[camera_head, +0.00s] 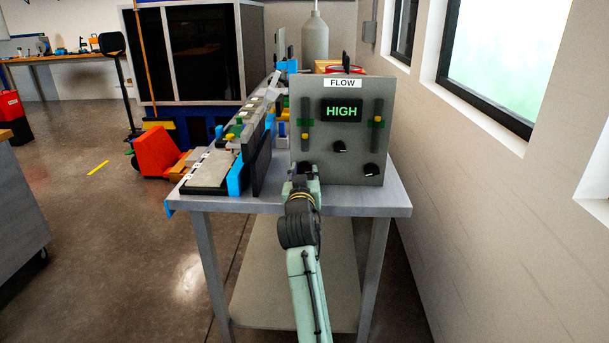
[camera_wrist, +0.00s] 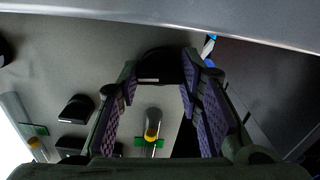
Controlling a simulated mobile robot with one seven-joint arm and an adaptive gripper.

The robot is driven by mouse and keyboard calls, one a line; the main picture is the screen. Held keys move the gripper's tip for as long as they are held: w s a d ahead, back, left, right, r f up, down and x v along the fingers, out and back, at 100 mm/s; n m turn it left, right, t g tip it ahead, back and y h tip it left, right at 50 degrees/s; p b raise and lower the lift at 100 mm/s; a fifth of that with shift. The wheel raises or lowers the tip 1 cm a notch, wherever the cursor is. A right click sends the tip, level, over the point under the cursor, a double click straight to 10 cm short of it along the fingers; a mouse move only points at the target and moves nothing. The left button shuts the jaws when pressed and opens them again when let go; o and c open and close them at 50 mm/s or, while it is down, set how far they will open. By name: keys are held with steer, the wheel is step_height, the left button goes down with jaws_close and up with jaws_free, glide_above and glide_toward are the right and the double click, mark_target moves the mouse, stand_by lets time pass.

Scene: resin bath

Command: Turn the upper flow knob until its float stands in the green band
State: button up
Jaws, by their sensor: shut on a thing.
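The grey flow panel (camera_head: 320,172) stands upright on the bench with a lit display (camera_head: 341,111) reading HIGH. Its left gauge has a yellow float (camera_head: 305,135) just below the green band (camera_head: 305,122). The right gauge's yellow float (camera_head: 377,118) is at the top edge of its green band (camera_head: 376,125). Black knobs sit at the upper middle (camera_head: 340,147) and lower right (camera_head: 371,170). My gripper (camera_head: 305,174) is at the lower left knob, largely hiding it. In the wrist view the fingers are shut on this lower left knob (camera_wrist: 160,65).
A bench (camera_head: 390,203) carries the panel. A row of trays and blue parts (camera_head: 235,178) lies close to its left. A wall with windows (camera_head: 500,70) runs along the right. An orange cart (camera_head: 160,153) stands on the floor at left.

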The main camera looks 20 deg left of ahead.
steer(key=m+b, duration=0.1)
steer(key=m, duration=0.6)
steer(key=m+b, duration=0.1)
steer(key=m, duration=0.2)
steer(key=shift+m, duration=0.4)
steer(key=shift+m+b, duration=0.55)
steer(key=shift+m, duration=1.35)
steer(key=o, duration=1.2)
steer(key=shift+c, duration=0.2)
